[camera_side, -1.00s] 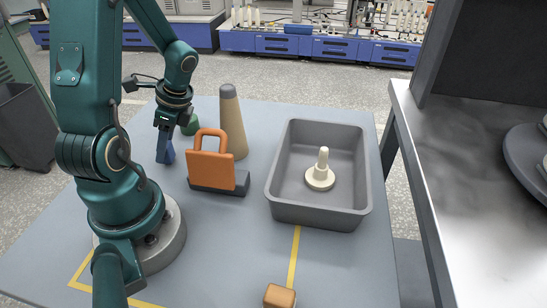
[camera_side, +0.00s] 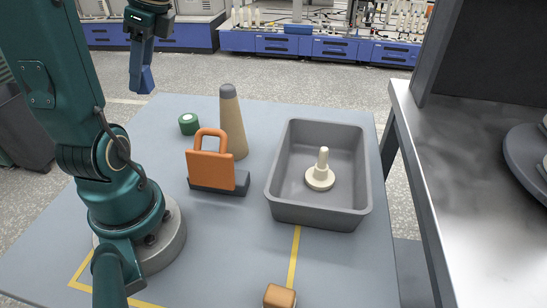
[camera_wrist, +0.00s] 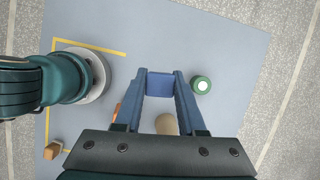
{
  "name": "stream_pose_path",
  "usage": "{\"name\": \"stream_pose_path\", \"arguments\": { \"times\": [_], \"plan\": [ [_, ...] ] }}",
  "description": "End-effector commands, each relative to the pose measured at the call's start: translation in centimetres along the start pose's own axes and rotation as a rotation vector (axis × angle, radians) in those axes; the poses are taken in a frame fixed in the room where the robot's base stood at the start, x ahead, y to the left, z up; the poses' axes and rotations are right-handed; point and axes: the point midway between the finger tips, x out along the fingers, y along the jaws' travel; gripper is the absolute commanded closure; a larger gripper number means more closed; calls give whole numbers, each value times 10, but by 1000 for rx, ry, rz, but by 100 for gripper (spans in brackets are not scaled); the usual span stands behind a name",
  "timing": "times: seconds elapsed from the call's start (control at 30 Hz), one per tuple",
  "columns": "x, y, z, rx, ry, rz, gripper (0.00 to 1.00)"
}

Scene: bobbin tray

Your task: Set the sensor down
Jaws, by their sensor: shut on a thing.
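My gripper (camera_side: 142,74) is raised high above the far left part of the table in the side view. In the wrist view its two blue-grey fingers (camera_wrist: 160,88) are shut on a small blue block (camera_wrist: 160,80), apparently the sensor. The block sits between the fingertips, clear of the table, and its lower side is hidden. In the side view block and fingers blend in colour. A green round piece with a pale top (camera_side: 189,123) lies on the table; it also shows right of the fingers in the wrist view (camera_wrist: 202,85).
A tan cone (camera_side: 232,125) stands beside an orange handle-shaped piece (camera_side: 212,168) on a dark base. A grey tray (camera_side: 318,214) holds a cream bobbin (camera_side: 321,174). A brown block (camera_side: 279,296) lies at the front. The table (camera_side: 225,240) is clear in the middle front.

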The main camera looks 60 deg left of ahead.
Motion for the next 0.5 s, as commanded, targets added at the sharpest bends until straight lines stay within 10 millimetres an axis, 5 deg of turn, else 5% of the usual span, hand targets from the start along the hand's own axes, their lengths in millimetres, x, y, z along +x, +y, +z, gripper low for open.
{"name": "stream_pose_path", "arguments": {
  "times": [0.27,0.5],
  "plan": [
    [-42,-1,17,-2,0,-2,100],
    [-59,-15,-25,227,2,-90,100]
  ]
}}
